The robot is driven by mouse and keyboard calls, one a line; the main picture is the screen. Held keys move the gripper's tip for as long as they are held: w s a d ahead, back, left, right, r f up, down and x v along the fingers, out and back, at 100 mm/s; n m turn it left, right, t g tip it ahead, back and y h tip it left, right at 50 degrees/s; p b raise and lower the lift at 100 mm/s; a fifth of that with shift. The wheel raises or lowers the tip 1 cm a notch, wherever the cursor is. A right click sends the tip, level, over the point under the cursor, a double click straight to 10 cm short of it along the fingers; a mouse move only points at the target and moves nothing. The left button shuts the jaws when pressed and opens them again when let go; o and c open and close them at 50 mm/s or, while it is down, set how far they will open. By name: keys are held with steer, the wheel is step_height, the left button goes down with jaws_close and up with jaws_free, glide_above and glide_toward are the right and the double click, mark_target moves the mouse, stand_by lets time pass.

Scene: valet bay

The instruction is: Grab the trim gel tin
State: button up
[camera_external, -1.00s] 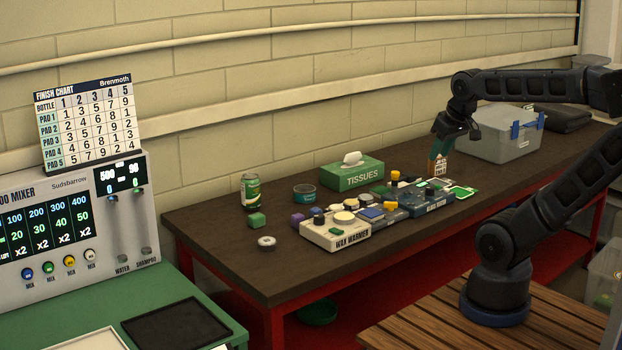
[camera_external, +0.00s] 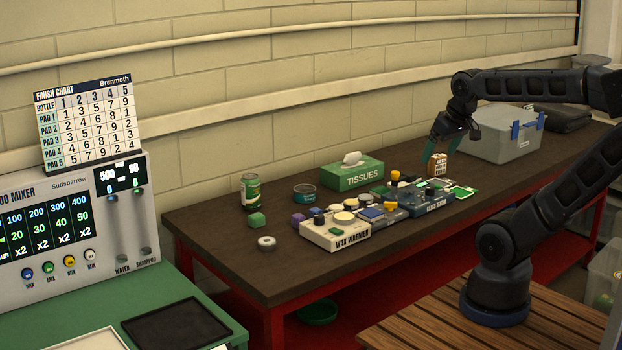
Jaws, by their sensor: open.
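A short teal tin (camera_external: 304,192) stands on the dark workbench left of the tissue box. A taller green can (camera_external: 250,190) stands upright further left. Their labels are too small to read, so I cannot tell for sure which is the trim gel tin. My gripper (camera_external: 452,150) is open and empty at the right part of the bench, well away from both. Its teal fingers are spread above and around a small brown container with a white label (camera_external: 438,164). I cannot tell whether they touch it.
A green tissue box (camera_external: 352,174) stands at the back. A cream wax warmer (camera_external: 335,233) and many small items crowd the bench's middle. A grey case (camera_external: 497,134) stands behind my gripper. The bench's front left (camera_external: 215,235) is bare.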

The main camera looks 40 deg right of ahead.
steer(key=shift+w, duration=0.1)
steer(key=m+g+h, duration=0.2)
steer(key=m+h, duration=0.1)
steer(key=m, duration=0.6)
glide_above(305, 187)
steer(key=s+a, duration=0.3)
step_height(305, 187, down, 18)
steer(key=shift+w+a+f+m, duration=0.15)
steer(key=shift+w+f+m, duration=0.2)
steer(key=shift+w, duration=0.1)
steer(key=x, duration=0.5)
steer(key=shift+f, duration=0.15)
steer(key=shift+s+d+x, duration=0.1)
steer(key=shift+d+x, duration=0.05)
steer(key=shift+x, duration=1.15)
steer(key=shift+s+d+x, duration=0.15)
steer(key=shift+x, duration=1.15)
